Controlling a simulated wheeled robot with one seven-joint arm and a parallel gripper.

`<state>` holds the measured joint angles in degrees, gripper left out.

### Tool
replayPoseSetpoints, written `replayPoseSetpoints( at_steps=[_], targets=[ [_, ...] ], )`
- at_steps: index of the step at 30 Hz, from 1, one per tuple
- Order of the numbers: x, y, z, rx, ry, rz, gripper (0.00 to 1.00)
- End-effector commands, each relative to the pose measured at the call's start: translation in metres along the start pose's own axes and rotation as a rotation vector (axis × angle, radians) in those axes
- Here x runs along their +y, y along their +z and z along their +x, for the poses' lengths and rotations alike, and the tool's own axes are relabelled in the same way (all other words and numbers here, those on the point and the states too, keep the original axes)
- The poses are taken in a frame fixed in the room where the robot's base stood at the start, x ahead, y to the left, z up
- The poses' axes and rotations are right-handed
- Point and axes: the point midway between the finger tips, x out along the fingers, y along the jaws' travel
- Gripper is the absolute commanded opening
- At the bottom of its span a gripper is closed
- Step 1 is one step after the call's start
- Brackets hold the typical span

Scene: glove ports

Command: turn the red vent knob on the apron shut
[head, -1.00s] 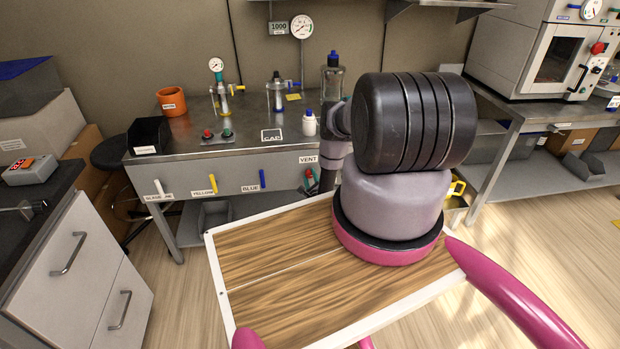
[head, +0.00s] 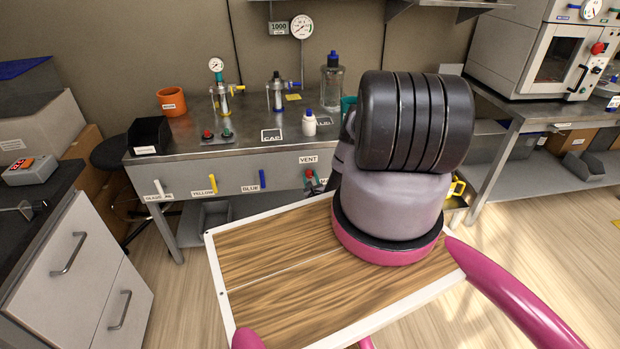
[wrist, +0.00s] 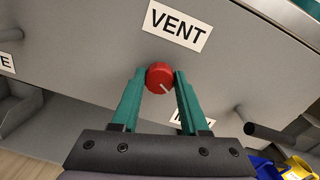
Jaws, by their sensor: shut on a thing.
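The red vent knob (wrist: 159,75) sits on the grey apron (wrist: 90,50) of the bench, just below the VENT label (wrist: 180,25). Its white pointer line slants toward the lower right in the wrist view. My gripper (wrist: 160,80) has its two teal fingers on either side of the knob and is shut on it. In the head view the knob (head: 309,173) is small beneath the VENT label (head: 308,159), with my gripper at it and partly hidden by my arm. Another label (wrist: 192,125) below the knob is partly covered by the right finger.
A dark peg (wrist: 268,134) sticks out of the apron to the right. White, yellow (head: 212,184) and blue (head: 262,179) valve handles line the apron to the left. A white bottle (head: 309,122) and an orange cup (head: 172,102) stand on the bench top.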

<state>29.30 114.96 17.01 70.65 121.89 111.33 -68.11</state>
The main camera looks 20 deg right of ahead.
Motion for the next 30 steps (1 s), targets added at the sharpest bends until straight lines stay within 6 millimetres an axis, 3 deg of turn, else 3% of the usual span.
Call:
replayPoseSetpoints(
  at_steps=[30],
  targets=[
    [0.0001,-0.0022,-0.0015,-0.021,-0.022,0.905,0.00]
  ],
)
